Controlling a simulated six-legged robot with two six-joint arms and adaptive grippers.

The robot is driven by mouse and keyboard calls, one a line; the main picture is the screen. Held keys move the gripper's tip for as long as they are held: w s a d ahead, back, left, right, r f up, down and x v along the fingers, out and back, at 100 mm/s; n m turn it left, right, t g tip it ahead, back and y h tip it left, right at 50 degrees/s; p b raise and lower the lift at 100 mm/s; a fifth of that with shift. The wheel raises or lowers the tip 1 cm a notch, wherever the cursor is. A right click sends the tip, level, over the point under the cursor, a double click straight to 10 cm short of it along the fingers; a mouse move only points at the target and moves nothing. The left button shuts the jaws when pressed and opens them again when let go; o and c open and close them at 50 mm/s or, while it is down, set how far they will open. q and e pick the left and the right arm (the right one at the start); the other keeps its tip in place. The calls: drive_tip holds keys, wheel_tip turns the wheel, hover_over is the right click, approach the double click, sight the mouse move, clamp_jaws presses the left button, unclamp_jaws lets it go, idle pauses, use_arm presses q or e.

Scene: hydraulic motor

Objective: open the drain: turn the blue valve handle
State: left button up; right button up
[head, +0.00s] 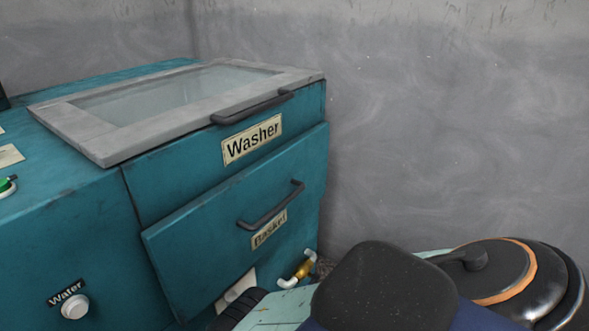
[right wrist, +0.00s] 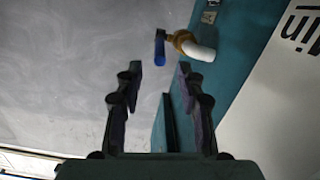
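The blue valve handle (right wrist: 160,47) shows in the right wrist view, at the end of a brass valve body (right wrist: 180,40) with a white pipe elbow (right wrist: 200,53). In the head view the brass valve (head: 303,269) with its white pipe ends sits low at the right side of the teal washer; I cannot make out the blue handle there. My right gripper (right wrist: 158,72) is open and empty. In its wrist view the handle lies beyond the fingertips, between their lines and apart from both fingers. My left gripper is not in view.
The teal washer (head: 75,225) has a glass lid (head: 165,95), a basket drawer front (head: 195,255) with a dark handle (head: 272,207), and a white water knob (head: 75,305). A grey wall (head: 450,130) stands behind. My own right arm covers the lower right of the head view.

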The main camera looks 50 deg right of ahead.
drive_tip(key=a, duration=0.3)
drive_tip(key=shift+s+a+r, duration=0.15)
drive_tip(key=shift+a+r, duration=0.05)
